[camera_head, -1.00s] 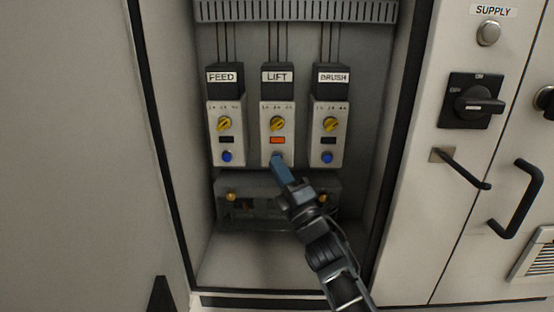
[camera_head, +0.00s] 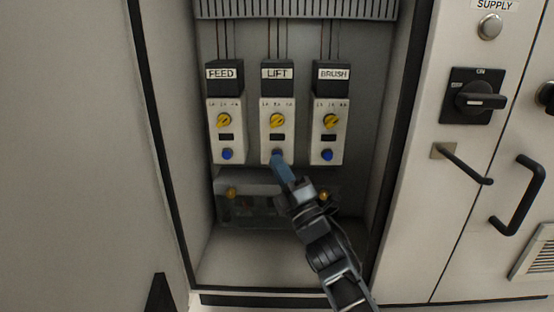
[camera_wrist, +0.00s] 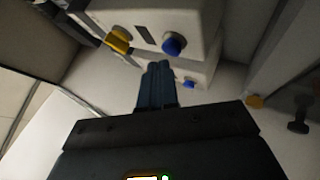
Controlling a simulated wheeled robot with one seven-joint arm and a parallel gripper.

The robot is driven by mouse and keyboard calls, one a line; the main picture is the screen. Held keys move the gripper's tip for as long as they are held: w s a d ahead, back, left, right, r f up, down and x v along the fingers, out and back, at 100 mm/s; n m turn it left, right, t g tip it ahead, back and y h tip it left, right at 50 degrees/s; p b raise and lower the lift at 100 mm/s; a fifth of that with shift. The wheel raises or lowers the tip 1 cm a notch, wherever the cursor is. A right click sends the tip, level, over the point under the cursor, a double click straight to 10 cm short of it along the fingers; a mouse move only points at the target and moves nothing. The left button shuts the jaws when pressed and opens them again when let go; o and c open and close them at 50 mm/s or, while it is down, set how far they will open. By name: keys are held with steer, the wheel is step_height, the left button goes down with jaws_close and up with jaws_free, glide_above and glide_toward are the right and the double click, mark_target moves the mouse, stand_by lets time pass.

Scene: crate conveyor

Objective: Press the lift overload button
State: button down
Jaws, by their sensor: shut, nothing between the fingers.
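The LIFT overload unit (camera_head: 289,140) is the middle of three in the open cabinet, with a yellow dial (camera_head: 277,120) and a dark window (camera_head: 278,137). Its blue button is at the lower end, mostly hidden behind my fingertips. My gripper (camera_head: 278,158) is shut and empty, its blue-grey fingers reaching up to that button. Whether the tips touch it cannot be told. In the wrist view the closed fingers (camera_wrist: 157,85) point at the units, and two blue buttons (camera_wrist: 174,46) show beyond them.
The FEED unit (camera_head: 239,140) and BRUSH unit (camera_head: 317,142) stand close on either side, with dark windows and blue buttons. A grey box (camera_head: 234,205) with yellow knobs lies below. The cabinet door with the SUPPLY switch (camera_head: 478,100) and handles is at right.

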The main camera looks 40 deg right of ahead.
steer(key=shift+s+a, duration=0.15)
steer(key=shift+s+a+b, duration=1.8)
steer(key=shift+b, duration=0.2)
